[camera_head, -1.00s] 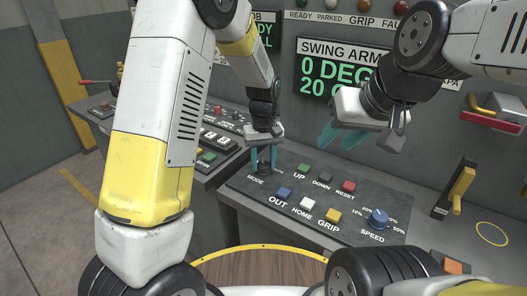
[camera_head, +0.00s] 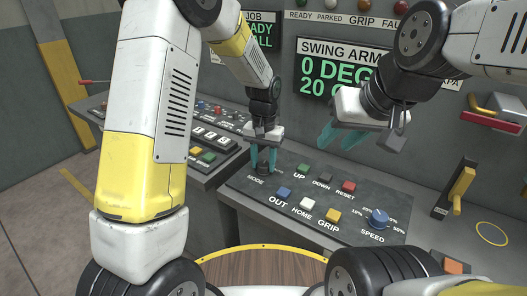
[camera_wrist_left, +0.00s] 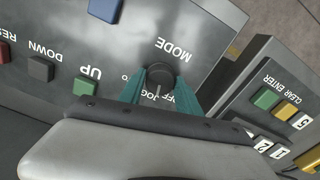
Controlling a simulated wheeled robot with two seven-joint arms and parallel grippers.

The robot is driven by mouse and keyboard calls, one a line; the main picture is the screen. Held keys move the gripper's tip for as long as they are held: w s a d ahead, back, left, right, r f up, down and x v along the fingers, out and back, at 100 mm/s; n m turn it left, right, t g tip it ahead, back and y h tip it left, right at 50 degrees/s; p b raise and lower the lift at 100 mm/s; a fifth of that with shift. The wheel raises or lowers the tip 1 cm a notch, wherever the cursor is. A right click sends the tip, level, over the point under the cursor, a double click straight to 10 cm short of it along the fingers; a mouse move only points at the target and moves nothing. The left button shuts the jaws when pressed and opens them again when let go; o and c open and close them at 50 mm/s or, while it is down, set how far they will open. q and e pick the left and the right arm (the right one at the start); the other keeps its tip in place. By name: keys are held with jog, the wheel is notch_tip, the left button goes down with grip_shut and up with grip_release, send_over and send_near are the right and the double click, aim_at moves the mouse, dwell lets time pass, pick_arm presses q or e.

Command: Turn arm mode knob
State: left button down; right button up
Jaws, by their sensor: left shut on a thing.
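The mode knob (camera_wrist_left: 159,75) is a dark round knob with a pale pointer line, beside the MODE label on the grey control panel (camera_head: 240,184). It also shows in the head view (camera_head: 263,169), partly covered by the fingers. My left gripper (camera_head: 263,160) points down at it, and its teal fingers (camera_wrist_left: 160,92) sit on both sides of the knob, shut on it. My right gripper (camera_head: 338,138) is open and empty, in the air above the back of the panel, in front of the display.
The panel also bears UP (camera_head: 303,168), DOWN, RESET, OUT, HOME and GRIP buttons and a blue speed knob (camera_head: 378,218). A second panel with a keypad (camera_head: 210,134) stands to the left. A yellow lever (camera_head: 461,186) is on the right.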

aim_at(263, 164)
pick_arm(q)
jog(key=shift+m, duration=1.2)
jog(key=c, duration=0.8)
grip_release()
jog(key=shift+c, duration=0.2)
notch_tip(263, 164, up, 7)
jog(key=shift+r, duration=0.45)
